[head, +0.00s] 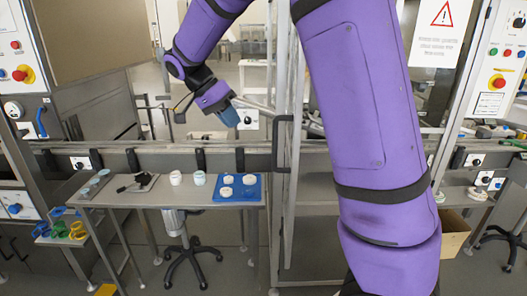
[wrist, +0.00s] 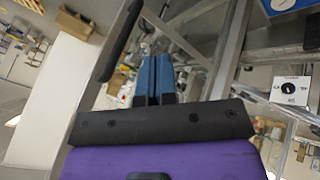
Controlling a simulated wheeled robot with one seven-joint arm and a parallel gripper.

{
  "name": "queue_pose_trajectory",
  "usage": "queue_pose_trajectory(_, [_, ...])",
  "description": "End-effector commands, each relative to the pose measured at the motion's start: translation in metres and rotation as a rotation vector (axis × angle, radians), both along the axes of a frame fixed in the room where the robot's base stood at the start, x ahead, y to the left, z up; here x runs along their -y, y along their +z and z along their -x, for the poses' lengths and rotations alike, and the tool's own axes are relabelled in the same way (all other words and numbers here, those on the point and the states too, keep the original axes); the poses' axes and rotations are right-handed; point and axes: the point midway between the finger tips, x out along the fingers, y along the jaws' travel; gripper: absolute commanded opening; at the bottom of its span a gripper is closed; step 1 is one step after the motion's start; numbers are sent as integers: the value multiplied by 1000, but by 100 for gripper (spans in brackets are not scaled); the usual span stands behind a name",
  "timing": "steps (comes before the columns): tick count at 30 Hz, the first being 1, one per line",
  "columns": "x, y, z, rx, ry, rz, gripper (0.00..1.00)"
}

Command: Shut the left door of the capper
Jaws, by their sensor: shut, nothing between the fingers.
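The capper's left door seems to be the clear panel in a metal frame (head: 295,160), standing swung out, nearly edge-on, in the middle of the head view. Its black handle (head: 281,143) faces left. A black bar, likely this handle (wrist: 118,42), shows left of my fingers in the wrist view. My gripper (head: 229,117) is left of the door and a little above the handle, apart from it. Its blue fingers (wrist: 153,62) are together with nothing between them. My purple arm hides much of the capper and whatever is right of the door.
A side table (head: 143,192) at the left carries a blue tray (head: 238,199) with white lids, jars and a dark tool. A stool (head: 188,255) stands under it. Control panels with red buttons are at both sides. A cardboard box (head: 453,238) is at the right.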

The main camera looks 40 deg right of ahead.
Motion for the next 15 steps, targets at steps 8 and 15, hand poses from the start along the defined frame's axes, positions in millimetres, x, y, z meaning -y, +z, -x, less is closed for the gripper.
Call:
queue_pose_trajectory(8, [1, -11, -8, 3, -46, 56, 0])
queue_pose_trajectory(15, [20, -40, 5, 1, -45, 54, 0])
